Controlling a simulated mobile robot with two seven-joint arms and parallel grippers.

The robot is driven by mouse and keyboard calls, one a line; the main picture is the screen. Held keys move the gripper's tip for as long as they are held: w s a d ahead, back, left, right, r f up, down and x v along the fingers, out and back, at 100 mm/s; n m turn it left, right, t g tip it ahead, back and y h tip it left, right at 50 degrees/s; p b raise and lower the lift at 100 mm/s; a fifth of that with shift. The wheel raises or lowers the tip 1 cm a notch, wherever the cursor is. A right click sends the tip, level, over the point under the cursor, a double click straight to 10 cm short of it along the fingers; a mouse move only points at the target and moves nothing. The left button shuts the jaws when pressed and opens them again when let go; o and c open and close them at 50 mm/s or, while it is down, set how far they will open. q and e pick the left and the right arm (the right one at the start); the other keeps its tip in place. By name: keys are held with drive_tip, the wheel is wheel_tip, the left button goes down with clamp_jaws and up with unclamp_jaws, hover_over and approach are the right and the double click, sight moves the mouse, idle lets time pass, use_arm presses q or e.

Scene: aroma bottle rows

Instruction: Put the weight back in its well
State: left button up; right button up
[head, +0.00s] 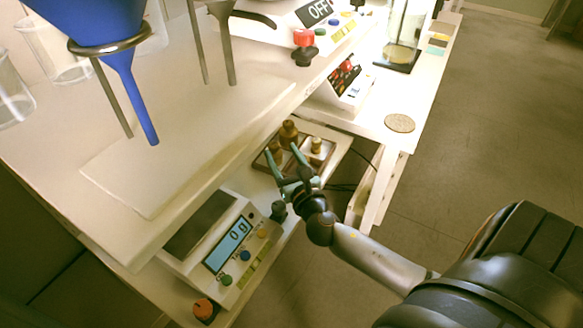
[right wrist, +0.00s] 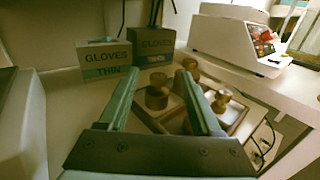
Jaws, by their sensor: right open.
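Several brass weights stand in the head view: a large one (head: 289,130) at the back, a paler one (head: 316,146) at the right and one (head: 276,150) partly behind my fingers. They sit in a brown tray (head: 328,152) with wells. The right wrist view shows a large weight (right wrist: 190,66), a middle weight (right wrist: 157,97) and a right weight (right wrist: 221,98) above the tray (right wrist: 238,116). My right gripper (head: 281,153) is open and empty at the tray's near side; its teal fingers (right wrist: 158,76) point toward the weights. Fingers hide part of the tray. My left gripper is out of view.
A scale (head: 232,246) reading 0 g stands at the near left of the lower shelf. The upper shelf (head: 180,150) overhangs it. Two glove boxes (right wrist: 107,60) (right wrist: 153,45) stand behind the tray. A blue funnel (head: 105,25) hangs at upper left.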

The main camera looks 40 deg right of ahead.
drive_tip(key=shift+v, duration=2.8)
